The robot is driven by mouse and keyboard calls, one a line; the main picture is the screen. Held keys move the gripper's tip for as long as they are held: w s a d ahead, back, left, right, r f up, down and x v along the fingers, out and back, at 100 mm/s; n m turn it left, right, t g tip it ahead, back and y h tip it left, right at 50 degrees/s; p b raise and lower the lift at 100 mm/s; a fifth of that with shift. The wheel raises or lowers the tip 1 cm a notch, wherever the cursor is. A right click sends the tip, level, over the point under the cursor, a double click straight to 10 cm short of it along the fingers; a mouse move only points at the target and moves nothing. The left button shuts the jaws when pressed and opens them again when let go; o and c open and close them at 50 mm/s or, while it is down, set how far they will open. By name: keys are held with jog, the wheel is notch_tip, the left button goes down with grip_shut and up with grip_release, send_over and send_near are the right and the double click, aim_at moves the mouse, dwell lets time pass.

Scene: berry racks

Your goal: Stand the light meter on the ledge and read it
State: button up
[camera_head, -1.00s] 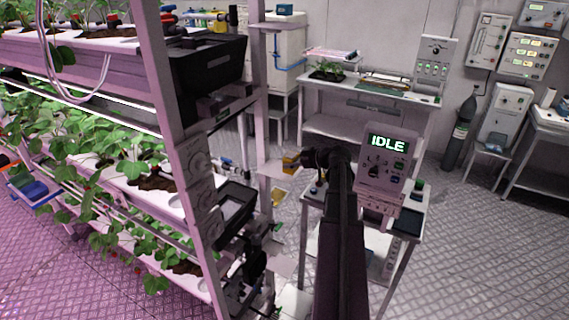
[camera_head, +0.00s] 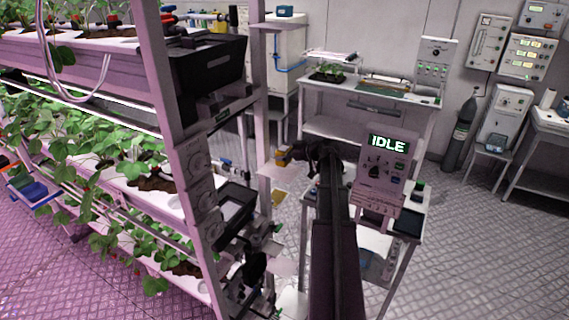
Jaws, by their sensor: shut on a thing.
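My gripper (camera_head: 292,153) is at the end of my dark arm, pointing left towards the rack's end post. I cannot tell whether the meter touches the ledge. The fingers are small and dark, and partly merge with the wrist.
The plant rack (camera_head: 190,150) with strawberry plants fills the left. A control box (camera_head: 384,170) showing "IDLE" stands on a small table (camera_head: 408,240) right of my arm. A flat yellow piece (camera_head: 278,198) lies lower down. A bench (camera_head: 375,90) stands behind; floor is open at right.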

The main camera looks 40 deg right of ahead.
aim_at(289, 161)
jog(key=shift+f+b, duration=1.55)
jog(key=shift+f, duration=0.2)
jog(key=shift+f, duration=0.15)
jog(key=o, duration=1)
jog(key=shift+o, duration=0.2)
jog(key=shift+r, duration=0.25)
jog(key=p+v, duration=0.4)
jog(key=v, duration=0.8)
jog(key=shift+p, duration=0.3)
jog(key=shift+f, duration=0.1)
